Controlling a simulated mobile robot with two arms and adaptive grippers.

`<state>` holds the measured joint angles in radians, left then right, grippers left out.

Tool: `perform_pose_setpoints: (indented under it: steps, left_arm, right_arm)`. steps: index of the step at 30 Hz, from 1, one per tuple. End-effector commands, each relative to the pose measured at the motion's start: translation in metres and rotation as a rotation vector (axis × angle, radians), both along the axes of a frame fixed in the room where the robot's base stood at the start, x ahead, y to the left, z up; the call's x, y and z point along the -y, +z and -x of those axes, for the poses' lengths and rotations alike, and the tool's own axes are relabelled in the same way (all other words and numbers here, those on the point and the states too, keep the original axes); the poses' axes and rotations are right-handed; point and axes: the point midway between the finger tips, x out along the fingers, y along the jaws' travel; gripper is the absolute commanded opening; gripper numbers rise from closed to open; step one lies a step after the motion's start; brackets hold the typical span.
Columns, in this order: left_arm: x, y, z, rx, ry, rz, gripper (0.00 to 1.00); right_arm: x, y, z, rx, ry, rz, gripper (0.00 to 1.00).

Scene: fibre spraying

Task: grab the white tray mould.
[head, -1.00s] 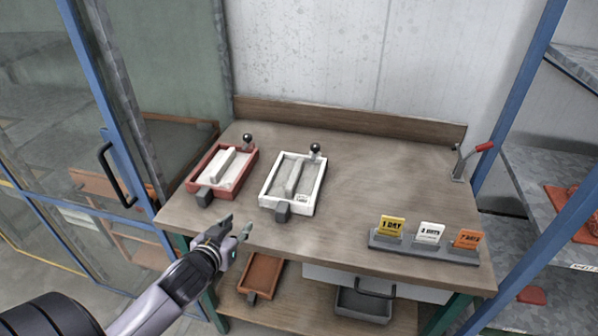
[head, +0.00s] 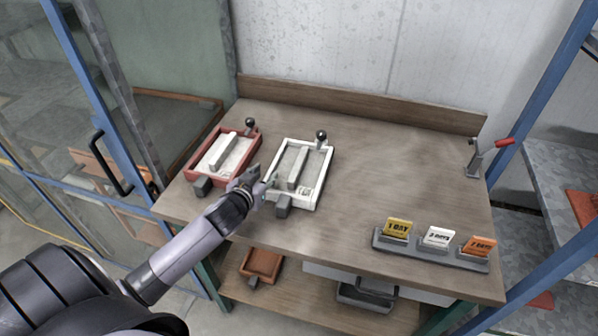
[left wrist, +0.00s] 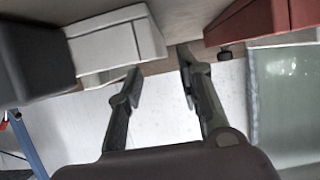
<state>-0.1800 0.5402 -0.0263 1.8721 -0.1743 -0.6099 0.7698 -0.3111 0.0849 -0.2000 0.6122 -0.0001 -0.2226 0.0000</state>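The white tray mould (head: 323,178) lies on the wooden table in the head view, with a grey block at its front, a black knob at its back and a pale bar inside. In the left wrist view its white wall (left wrist: 115,45) shows at the upper left. My left gripper (head: 262,186) is at its left front side, by the gap beside the red mould. In the left wrist view the gripper's two fingers (left wrist: 160,70) are apart, with the mould's wall end close to them. I cannot tell whether they touch it. My right gripper is not in view.
A red tray mould (head: 199,152) lies just left of the white one. A rack with day tags (head: 430,250) stands at the front right, and a red-handled clamp (head: 477,163) at the right edge. The table's right middle is clear. A lower shelf holds more moulds.

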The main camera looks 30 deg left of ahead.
Motion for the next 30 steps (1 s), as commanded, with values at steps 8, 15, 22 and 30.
perform_pose_setpoints:
  steps: [8, 15, 22, 30]
  left_arm:
    - [-0.005, -0.007, -0.019, 0.001, 0.0, -0.001, 0.33]
    - [-0.011, -0.006, -0.047, 0.0, 0.001, 0.0, 0.33]
    - [-0.016, -0.017, -0.066, 0.0, 0.001, -0.001, 0.33]
    - [-0.016, -0.019, -0.068, -0.001, 0.0, 0.0, 0.33]
  right_arm:
    - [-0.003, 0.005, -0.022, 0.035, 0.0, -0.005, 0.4]
    - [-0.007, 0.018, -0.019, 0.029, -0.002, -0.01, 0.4]
    - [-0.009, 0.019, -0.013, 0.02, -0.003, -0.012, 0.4]
    - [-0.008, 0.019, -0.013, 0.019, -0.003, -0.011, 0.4]
